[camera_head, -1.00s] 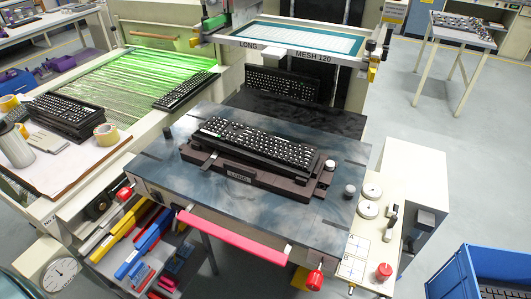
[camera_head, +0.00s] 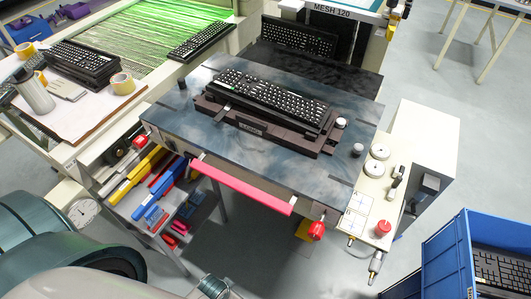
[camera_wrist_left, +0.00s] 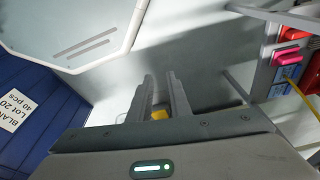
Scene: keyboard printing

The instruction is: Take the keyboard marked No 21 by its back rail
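A black keyboard with white-marked keys (camera_head: 270,97) lies on the dark fixture (camera_head: 250,127) on the blue-grey printing table (camera_head: 180,125). Other black keyboards lie in a stack (camera_head: 82,62) on the left bench, on the green-lit conveyor (camera_head: 201,41), at the back of the press (camera_head: 297,37) and in the blue crate (camera_head: 500,268). I cannot read a No 21 mark on any of them. My left gripper shows in the left wrist view (camera_wrist_left: 161,82), its two fingers apart with nothing held between them. No keyboard shows in that view. My right gripper is not in view.
A pink bar (camera_head: 242,187) runs along the table's front edge, with a red knob (camera_head: 317,231) at its right. A tool shelf (camera_head: 165,195) is below left. A white side cabinet (camera_head: 425,140) stands right. Grey floor is open between shelf and crate.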

